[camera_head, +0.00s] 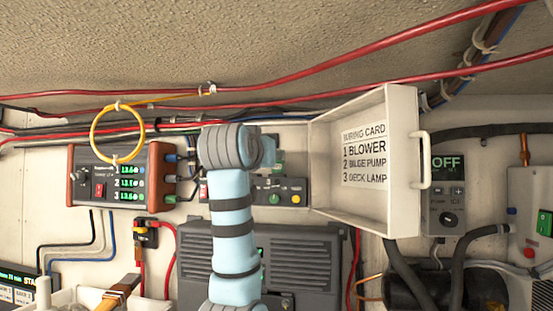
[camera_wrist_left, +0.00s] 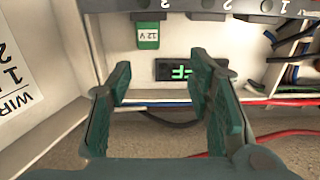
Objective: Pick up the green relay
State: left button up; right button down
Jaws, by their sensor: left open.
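A green relay (camera_wrist_left: 148,36) with a white "12 V" label sits at the dark numbered strip (camera_wrist_left: 185,12) along the top of the left wrist view, by the mark that looks like 3. My left gripper (camera_wrist_left: 161,72) is open, with its two green fingers apart and nothing between them. The relay is beyond the fingertips, a little left of the middle of the gap, and untouched. In the head view my blue arm rises in the centre and its wrist hides most of the gripper and strip. Small green patches there cannot be told apart. My right gripper is out of view.
An open white cover (camera_head: 374,163) with a wiring card stands right of my wrist. A small green-lit display (camera_wrist_left: 178,70) lies beyond the fingers. A brown-ended meter box (camera_head: 122,175) is at left. Red cables (camera_head: 300,71) cross above, and a grey louvred box (camera_head: 310,255) is below.

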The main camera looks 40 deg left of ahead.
aim_at(278, 168)
pick_arm(q)
jog(key=p+x, duration=0.1)
jog(key=x, duration=0.2)
jog(key=d+p+x, duration=0.1)
jog(key=x, duration=0.1)
jog(key=w+p+x, duration=0.1)
jog(key=x, duration=0.2)
jog(key=shift+w+d+f+p, duration=0.2)
jog(key=shift+w+f+p, duration=0.1)
jog(key=shift+f, duration=0.05)
jog(key=shift+w+a+f, duration=0.15)
jog(key=shift+s, duration=0.55)
jog(key=shift+c, duration=0.4)
jog(key=shift+s, duration=0.25)
jog(key=c, duration=0.7)
jog(key=shift+w, duration=0.15)
jog(key=c, duration=0.3)
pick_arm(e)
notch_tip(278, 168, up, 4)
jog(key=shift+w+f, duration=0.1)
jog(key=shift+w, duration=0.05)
pick_arm(q)
jog(key=shift+r, duration=0.25)
